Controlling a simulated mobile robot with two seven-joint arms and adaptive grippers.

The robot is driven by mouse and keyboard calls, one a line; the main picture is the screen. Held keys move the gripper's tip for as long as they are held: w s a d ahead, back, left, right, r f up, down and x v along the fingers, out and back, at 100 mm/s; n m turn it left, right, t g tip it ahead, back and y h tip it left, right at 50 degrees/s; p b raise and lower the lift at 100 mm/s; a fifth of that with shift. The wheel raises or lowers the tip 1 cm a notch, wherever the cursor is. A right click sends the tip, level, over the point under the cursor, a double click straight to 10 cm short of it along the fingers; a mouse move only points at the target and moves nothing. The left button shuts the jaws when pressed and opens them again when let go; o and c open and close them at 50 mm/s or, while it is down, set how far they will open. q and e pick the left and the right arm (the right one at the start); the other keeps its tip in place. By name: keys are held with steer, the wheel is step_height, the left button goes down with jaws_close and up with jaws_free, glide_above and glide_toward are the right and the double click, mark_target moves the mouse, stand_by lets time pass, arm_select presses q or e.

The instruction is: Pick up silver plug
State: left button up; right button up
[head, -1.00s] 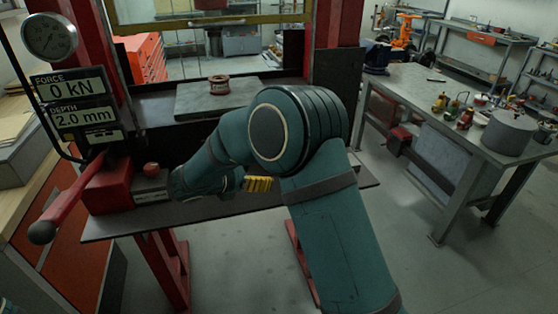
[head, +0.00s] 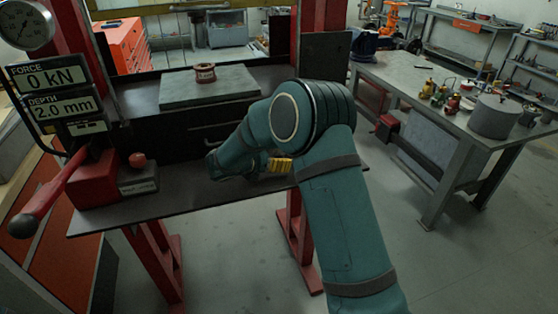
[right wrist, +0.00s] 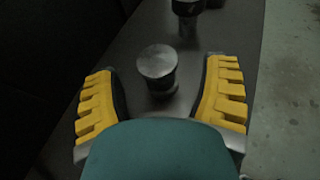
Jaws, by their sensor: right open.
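In the right wrist view, a round silver plug (right wrist: 157,66) stands upright on the dark shelf. It sits between and just beyond the yellow ridged fingers of my right gripper (right wrist: 162,98), apart from both of them. The fingers are open and empty. In the head view, my right gripper (head: 279,164) is low over the press shelf (head: 190,190), with one yellow finger showing. My right arm hides the plug in the head view. My left gripper is not in view.
A second dark cylindrical part (right wrist: 187,10) stands beyond the plug. On the press, a red ring (head: 205,72) rests on a grey plate (head: 170,96). A red lever (head: 52,190) and a control box (head: 137,180) are at left. A cluttered workbench (head: 400,85) stands at right.

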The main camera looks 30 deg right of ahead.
steer(key=shift+x, duration=0.9)
jaws_close()
steer(key=shift+r, duration=0.1)
